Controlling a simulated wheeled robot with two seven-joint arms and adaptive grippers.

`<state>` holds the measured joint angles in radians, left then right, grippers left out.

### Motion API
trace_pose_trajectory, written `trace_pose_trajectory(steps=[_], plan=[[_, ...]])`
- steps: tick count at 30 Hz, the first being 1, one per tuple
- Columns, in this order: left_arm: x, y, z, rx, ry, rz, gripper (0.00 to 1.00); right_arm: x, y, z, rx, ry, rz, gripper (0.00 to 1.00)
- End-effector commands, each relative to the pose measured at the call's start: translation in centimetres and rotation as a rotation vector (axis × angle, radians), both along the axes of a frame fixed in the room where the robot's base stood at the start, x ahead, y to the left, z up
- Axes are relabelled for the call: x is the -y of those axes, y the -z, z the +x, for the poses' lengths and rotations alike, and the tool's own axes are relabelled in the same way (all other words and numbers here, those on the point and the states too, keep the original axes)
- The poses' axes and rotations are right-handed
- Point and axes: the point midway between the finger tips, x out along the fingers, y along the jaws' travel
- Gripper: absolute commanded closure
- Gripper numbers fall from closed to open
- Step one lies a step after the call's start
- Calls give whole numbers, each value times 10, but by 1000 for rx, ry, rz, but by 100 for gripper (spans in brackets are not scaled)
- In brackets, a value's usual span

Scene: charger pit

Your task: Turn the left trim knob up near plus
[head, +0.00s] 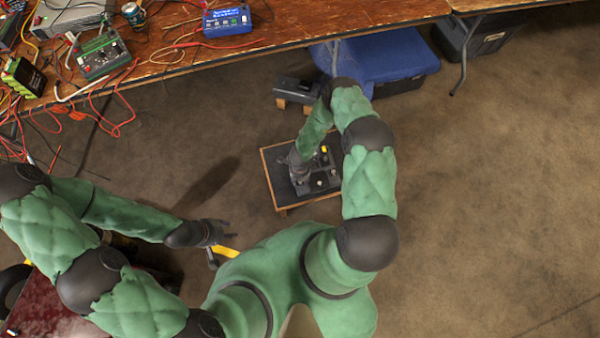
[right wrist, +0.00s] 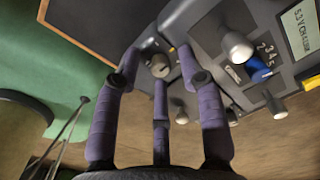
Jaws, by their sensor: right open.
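A dark grey control unit (head: 327,182) with knobs, sticks and a yellow part lies on a small black-topped stand. In the right wrist view, the unit (right wrist: 205,50) shows a pale round knob (right wrist: 160,66) between my right fingertips (right wrist: 160,78). The fingers are apart, and I cannot tell if they touch it. To the right are a silver-tipped knob (right wrist: 238,46), a blue knob (right wrist: 258,68) beside printed numbers, and a display. I cannot read plus marks or tell which is the left trim knob. My left gripper (head: 222,242) hangs away from the unit; its fingers are unclear.
The stand's wooden rim (head: 268,172) surrounds the unit. A wooden workbench (head: 280,20) with meters and tangled cables runs along the back. A blue-lidded bin (head: 400,66) sits below it. A yellow part (head: 228,252) is beside my left gripper. The floor at right is clear.

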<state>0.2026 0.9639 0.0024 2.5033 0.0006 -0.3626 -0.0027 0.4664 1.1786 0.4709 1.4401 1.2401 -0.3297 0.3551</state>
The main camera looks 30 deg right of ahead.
Motion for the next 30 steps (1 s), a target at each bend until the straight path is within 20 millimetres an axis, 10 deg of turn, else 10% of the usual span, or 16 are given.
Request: trace_pose_trajectory(steps=[6,30], plan=[[0,0,0,0,0,0,60,0,0,0,0,0,0,100],[0,-5,0,0,0,0,60,0,-1,0,0,299,0,100]])
